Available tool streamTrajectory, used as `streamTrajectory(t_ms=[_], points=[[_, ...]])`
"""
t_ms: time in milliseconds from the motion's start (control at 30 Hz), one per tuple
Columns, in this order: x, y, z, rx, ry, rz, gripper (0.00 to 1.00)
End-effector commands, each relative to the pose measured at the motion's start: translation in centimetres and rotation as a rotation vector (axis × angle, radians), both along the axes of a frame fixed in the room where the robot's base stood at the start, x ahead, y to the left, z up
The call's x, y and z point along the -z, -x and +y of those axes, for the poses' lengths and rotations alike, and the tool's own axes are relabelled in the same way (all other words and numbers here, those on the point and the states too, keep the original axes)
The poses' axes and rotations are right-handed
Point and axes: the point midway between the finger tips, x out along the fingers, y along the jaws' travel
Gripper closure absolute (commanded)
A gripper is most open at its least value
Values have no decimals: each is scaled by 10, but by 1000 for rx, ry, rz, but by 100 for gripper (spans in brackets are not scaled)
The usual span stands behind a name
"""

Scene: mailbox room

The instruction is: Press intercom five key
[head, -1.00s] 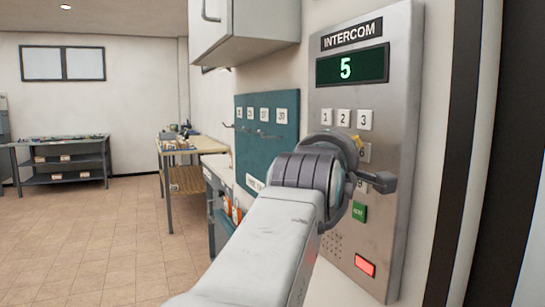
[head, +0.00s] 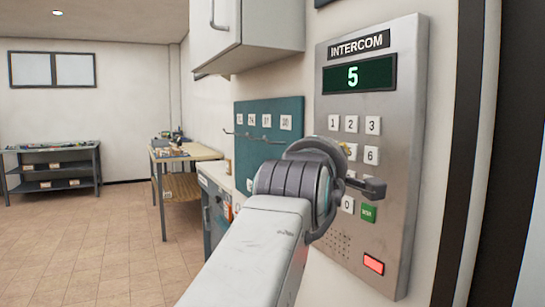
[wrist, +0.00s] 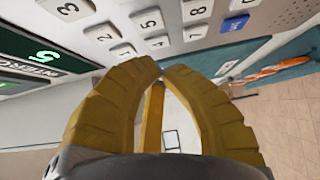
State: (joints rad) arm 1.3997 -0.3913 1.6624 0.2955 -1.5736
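The intercom (head: 408,170) is a grey metal wall panel with a number keypad. Its green display (head: 359,74) reads 5. The five key (wrist: 148,20) shows in the wrist view, beyond my fingertips and next to the four key (wrist: 158,42); in the head view my gripper (head: 346,150) mostly covers it. My gripper also shows in the wrist view (wrist: 162,70), where its yellow fingers meet or nearly meet at the tips with nothing between them. The tips look a little apart from the keys in the wrist view.
A green key (head: 368,213) and a red lit button (head: 374,264) are low on the panel. A teal hook board (head: 270,150) and a wall cabinet (head: 262,28) are to the left. A wooden bench (head: 190,152) stands farther back. The tiled floor at left is clear.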

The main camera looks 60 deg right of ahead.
Motion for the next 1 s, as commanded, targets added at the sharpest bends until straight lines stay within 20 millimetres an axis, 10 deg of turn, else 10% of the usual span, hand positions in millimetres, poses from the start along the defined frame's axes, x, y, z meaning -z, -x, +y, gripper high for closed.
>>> streamTrajectory(t_ms=[600, 1000], points=[[-2, 13, 77, 0, 4, -1, 100], [-1, 16, 92, 0, 2, 0, 100]])
